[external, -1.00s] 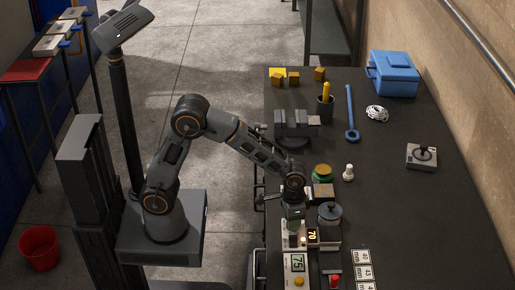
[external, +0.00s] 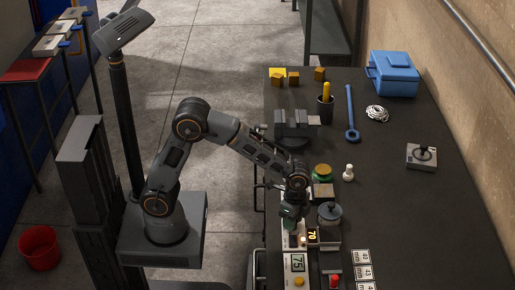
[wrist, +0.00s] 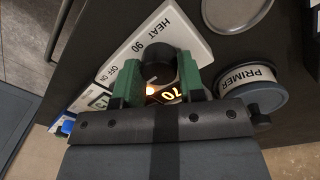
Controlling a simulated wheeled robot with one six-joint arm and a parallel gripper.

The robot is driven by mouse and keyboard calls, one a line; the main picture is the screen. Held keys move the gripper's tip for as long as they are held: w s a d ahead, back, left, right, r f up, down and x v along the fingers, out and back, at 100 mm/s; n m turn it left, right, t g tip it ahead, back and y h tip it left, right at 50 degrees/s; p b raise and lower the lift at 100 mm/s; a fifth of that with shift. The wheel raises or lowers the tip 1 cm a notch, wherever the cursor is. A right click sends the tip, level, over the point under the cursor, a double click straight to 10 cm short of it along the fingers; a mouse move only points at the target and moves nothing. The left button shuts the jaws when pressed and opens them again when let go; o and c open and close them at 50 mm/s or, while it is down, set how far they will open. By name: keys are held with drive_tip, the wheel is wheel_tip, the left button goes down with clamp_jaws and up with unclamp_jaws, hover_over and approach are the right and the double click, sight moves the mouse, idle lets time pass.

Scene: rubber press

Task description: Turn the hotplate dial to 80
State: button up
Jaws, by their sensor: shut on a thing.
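The hotplate's white control panel (wrist: 150,38) is marked HEAT, 90 and OFF ON in the wrist view. Its black dial (wrist: 158,62) sits between the green fingertips of my gripper (wrist: 156,80), which is shut on it. A lit display (wrist: 172,95) beside the dial reads 70, and an orange light (wrist: 152,90) glows near it. In the external view my gripper (external: 292,213) points down over the panel and hides the dial. The display (external: 312,234) reads 70 there too.
A PRIMER tin (wrist: 248,85) stands close to the right finger. A second device (external: 297,263) reading 75 is in front of the panel.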

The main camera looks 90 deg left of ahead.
drive_tip(key=shift+m, duration=1.6)
drive_tip(key=o, duration=0.6)
drive_tip(key=shift+o, duration=0.2)
wheel_tip(320, 180, up, 14)
drive_tip(key=shift+w+a, duration=0.25)
drive_tip(key=shift+w, duration=0.05)
drive_tip(key=shift+f, duration=0.1)
